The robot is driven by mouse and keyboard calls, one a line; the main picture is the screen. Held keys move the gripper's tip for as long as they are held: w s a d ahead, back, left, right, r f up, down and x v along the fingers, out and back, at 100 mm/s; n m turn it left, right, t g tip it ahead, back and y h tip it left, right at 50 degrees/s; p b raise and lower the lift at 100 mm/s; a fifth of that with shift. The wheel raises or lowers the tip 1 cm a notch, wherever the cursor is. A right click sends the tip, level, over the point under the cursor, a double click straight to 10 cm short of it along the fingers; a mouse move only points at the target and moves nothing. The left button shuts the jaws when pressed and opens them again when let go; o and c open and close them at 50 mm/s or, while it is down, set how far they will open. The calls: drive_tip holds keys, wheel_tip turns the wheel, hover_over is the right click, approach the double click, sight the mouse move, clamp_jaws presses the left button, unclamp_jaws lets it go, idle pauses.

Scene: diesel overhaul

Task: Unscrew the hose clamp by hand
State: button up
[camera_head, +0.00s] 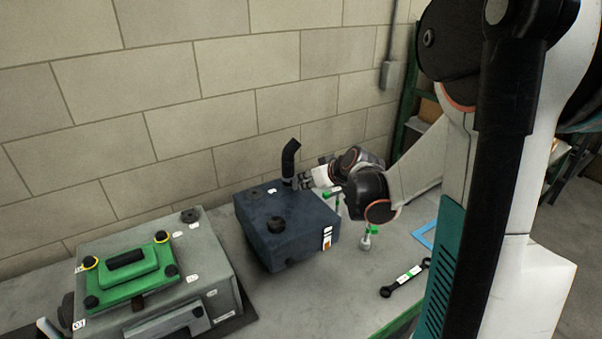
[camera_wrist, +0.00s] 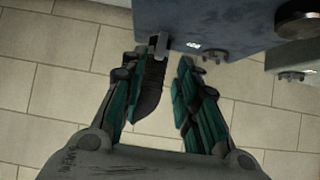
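A bent black hose (camera_head: 290,157) stands up from the back of a dark blue tank (camera_head: 262,222). A small grey clamp (camera_head: 288,182) appears at the hose's base, and a grey clamp part also shows in the wrist view (camera_wrist: 161,44) beside the tank's edge. My gripper (camera_head: 300,181) is just right of the hose base. In the wrist view, my gripper (camera_wrist: 164,70) has its fingers apart, with the hose between them. The hose lies close to the left finger, with a gap on the right. I cannot tell whether the left finger touches the hose or clamp.
A grey box (camera_head: 210,262) with a green cover (camera_head: 128,272) stands left of the tank. Right of the tank, a black wrench (camera_head: 405,278) and a small tool with green tags (camera_head: 367,240) are on the grey bench (camera_head: 345,290). A block wall (camera_head: 200,100) is close behind.

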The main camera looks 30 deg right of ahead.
sight(296, 182)
drive_tip(key=shift+b+x, duration=2.15)
drive_tip(key=shift+x, duration=2.25)
drive_tip(key=shift+c, duration=0.3)
